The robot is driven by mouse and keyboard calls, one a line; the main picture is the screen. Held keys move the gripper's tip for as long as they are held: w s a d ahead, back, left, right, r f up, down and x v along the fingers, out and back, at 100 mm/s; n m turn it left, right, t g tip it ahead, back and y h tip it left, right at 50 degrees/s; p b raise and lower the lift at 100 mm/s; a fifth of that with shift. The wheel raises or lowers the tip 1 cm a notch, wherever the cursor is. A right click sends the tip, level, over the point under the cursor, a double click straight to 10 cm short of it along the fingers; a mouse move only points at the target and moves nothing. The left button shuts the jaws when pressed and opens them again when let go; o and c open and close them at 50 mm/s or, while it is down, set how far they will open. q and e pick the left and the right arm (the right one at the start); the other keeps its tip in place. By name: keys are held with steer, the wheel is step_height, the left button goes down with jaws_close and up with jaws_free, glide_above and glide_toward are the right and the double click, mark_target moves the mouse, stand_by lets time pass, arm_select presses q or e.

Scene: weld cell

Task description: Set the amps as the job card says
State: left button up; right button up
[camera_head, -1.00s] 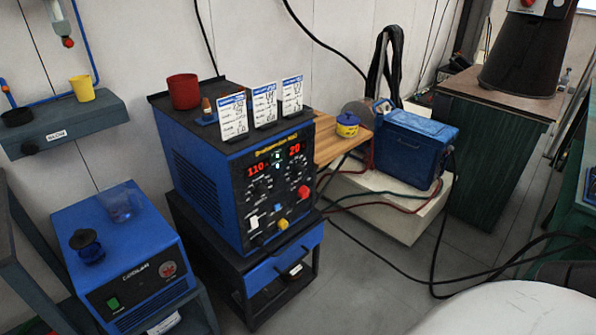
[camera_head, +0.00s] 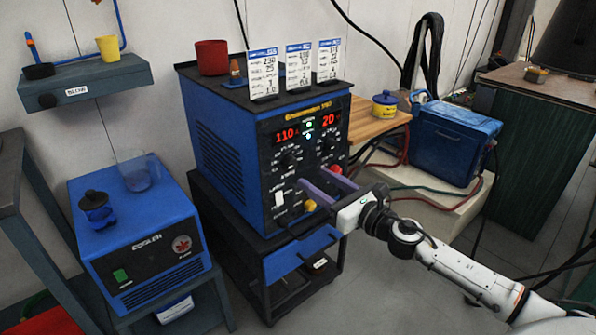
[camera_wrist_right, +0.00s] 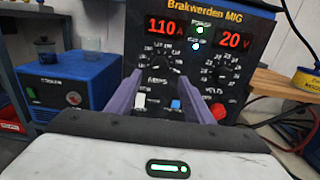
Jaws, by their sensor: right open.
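The blue and black welder (camera_head: 228,120) stands on a black cart. Its red displays read 110 for amps (camera_head: 286,134) and 20 for volts (camera_head: 329,121). The amps knob (camera_head: 290,160) is under the left display and also shows in the right wrist view (camera_wrist_right: 160,56). The volts knob (camera_wrist_right: 219,74) is to its right. Three job cards (camera_head: 263,74) (camera_head: 298,68) (camera_head: 328,62) stand on top; the left one seems to read 230 and 25, the others are too small to read surely. My right gripper (camera_head: 320,180) is open and empty, in front of the panel, below the amps knob.
A red cup (camera_head: 211,57) sits on the welder top. A blue cooler unit (camera_head: 137,232) stands left, below a wall shelf (camera_head: 85,83). A wooden board (camera_head: 378,127) with a yellow tin (camera_head: 385,104) and a blue box (camera_head: 455,143) are right. Cables run across the floor.

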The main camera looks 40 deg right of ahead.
mark_target(293, 165)
steer(key=w, duration=0.6)
steer(key=shift+w+a, duration=0.2)
steer(key=shift+w, duration=0.1)
steer(key=shift+w+a, duration=0.1)
steer(key=shift+w, duration=0.6)
steer(key=c, duration=1)
steer(key=shift+c, duration=0.2)
steer(key=shift+m, duration=0.3)
